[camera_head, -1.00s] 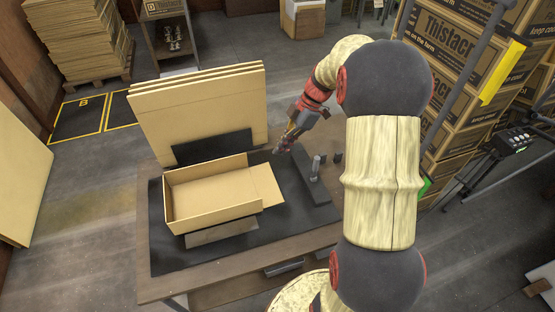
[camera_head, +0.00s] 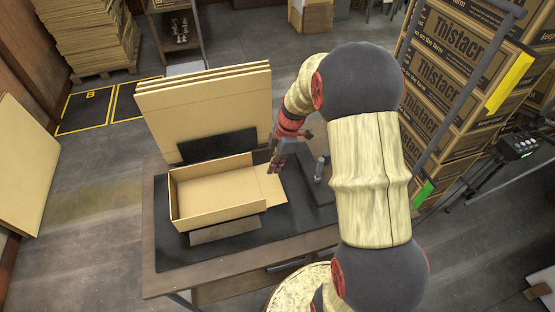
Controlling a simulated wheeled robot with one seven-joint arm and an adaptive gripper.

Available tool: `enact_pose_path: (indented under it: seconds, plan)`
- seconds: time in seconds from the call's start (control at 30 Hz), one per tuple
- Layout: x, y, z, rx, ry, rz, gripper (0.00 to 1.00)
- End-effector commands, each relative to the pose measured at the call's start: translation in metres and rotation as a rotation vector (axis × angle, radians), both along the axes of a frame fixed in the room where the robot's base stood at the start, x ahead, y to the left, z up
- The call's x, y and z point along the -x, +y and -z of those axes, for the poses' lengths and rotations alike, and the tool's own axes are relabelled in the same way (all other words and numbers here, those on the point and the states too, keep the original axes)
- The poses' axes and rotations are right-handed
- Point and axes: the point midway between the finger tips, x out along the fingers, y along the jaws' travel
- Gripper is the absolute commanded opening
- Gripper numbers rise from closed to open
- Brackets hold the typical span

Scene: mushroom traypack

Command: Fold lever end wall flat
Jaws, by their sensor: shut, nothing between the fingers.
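An open cardboard tray (camera_head: 217,214) sits on a black mat on the table. Its left end and long sides stand up. At its right end, the side towards the lever, the end wall (camera_head: 272,190) sticks outward as a flap; whether it lies fully flat I cannot tell. My gripper (camera_head: 271,173) is shut and empty, pointing down. In the picture its tips cover the far part of this flap; contact cannot be made out. The upright metal lever (camera_head: 320,168) stands on a dark base just right of my gripper.
Several large cardboard sheets (camera_head: 205,105) stand behind the tray, with a dark plate (camera_head: 217,145) before them. A dark flap (camera_head: 225,230) lies in front of the tray. The mat (camera_head: 180,255) is clear at the front. Stacked boxes (camera_head: 450,110) stand right.

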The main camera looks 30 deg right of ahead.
Motion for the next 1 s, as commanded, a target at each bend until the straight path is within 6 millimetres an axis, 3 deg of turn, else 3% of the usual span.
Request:
enact_pose_path:
  seconds: [0.1,0.3,0.77,1.0]
  plan:
    - [0.000,0.001,0.022,-0.001,0.001,0.003,0.00]
    - [0.000,-0.001,0.042,0.000,0.000,0.001,0.00]
    - [0.001,-0.002,0.046,0.000,0.000,0.000,0.00]
    - [0.001,-0.004,0.060,0.000,0.000,0.001,0.00]
